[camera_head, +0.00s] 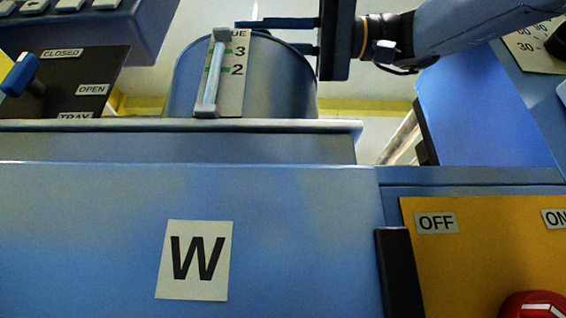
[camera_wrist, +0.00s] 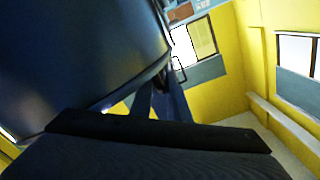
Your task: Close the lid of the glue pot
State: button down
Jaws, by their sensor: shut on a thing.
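The glue pot (camera_head: 283,85) is a blue cylinder at the top centre of the head view, behind a blue ledge. It carries a sight tube and a pale label with "3" and "2". My gripper (camera_head: 275,36) comes in from the right, with its two dark fingers, one above the other, at the pot's top right edge. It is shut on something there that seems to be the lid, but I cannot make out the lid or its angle. In the wrist view a large dark blue rounded surface, likely the pot (camera_wrist: 80,50), fills the left, beside my fingers (camera_wrist: 158,105).
A blue panel marked "W" (camera_head: 194,260) fills the front. A lever plate (camera_head: 70,82) marked "CLOSED", "OPEN" and "TRAY" is at the left. A yellow "OFF"/"ON" panel (camera_head: 480,260) with a red knob (camera_head: 535,305) is at the lower right. Yellow walls (camera_wrist: 225,75) stand beyond.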

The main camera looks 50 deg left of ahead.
jog(key=shift+s+d, duration=0.2)
jog(key=shift+s, duration=0.05)
jog(key=c, duration=1.8)
grip_release()
jog(key=shift+d, duration=0.1)
jog(key=shift+c, duration=0.2)
notch_tip(320, 180, up, 10)
jog(key=p, duration=0.7)
jog(key=shift+p, duration=0.3)
